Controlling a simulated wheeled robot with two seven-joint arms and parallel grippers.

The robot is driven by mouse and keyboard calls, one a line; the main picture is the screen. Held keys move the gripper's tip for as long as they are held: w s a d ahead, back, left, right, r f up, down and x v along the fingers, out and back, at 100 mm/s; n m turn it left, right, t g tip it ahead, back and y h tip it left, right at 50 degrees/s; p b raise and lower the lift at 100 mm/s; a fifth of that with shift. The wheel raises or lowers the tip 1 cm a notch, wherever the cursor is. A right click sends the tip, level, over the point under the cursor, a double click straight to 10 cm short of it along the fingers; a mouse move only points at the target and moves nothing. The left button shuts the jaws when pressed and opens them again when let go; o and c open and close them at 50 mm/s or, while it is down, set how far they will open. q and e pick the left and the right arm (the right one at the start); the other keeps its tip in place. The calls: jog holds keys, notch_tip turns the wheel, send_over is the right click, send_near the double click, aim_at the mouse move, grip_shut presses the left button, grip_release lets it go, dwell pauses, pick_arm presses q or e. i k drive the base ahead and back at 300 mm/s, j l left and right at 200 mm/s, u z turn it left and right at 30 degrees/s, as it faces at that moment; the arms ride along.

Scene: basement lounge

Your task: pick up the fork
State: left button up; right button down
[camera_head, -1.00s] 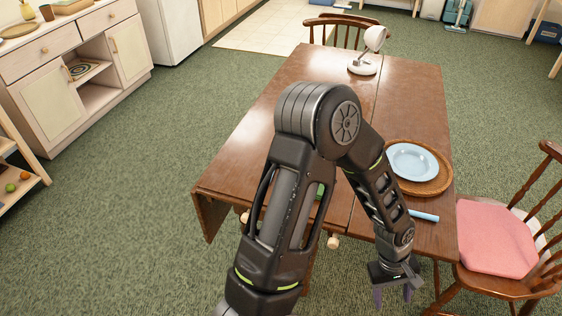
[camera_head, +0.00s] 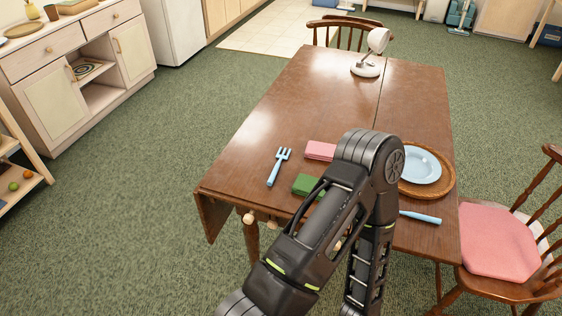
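The light blue fork (camera_head: 278,167) lies on the brown wooden table (camera_head: 310,90), near its left front edge, with its tines pointing away from me. It lies clear to the left of a green block-like item (camera_head: 307,185) and a pink one (camera_head: 320,150). One of my arms rises from the bottom and bends over the table's right front part, to the right of the fork. Its forearm points down out of the picture. Neither gripper shows in the head view.
A light blue plate (camera_head: 420,166) sits on a round wooden tray (camera_head: 440,186). A light blue utensil (camera_head: 421,217) lies in front of it. A white lamp (camera_head: 369,62) stands at the far end. A chair with a pink cushion (camera_head: 496,240) is at the right.

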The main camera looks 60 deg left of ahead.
aim_at(269, 181)
jog(key=i, duration=0.5)
jog(key=u, duration=2.3)
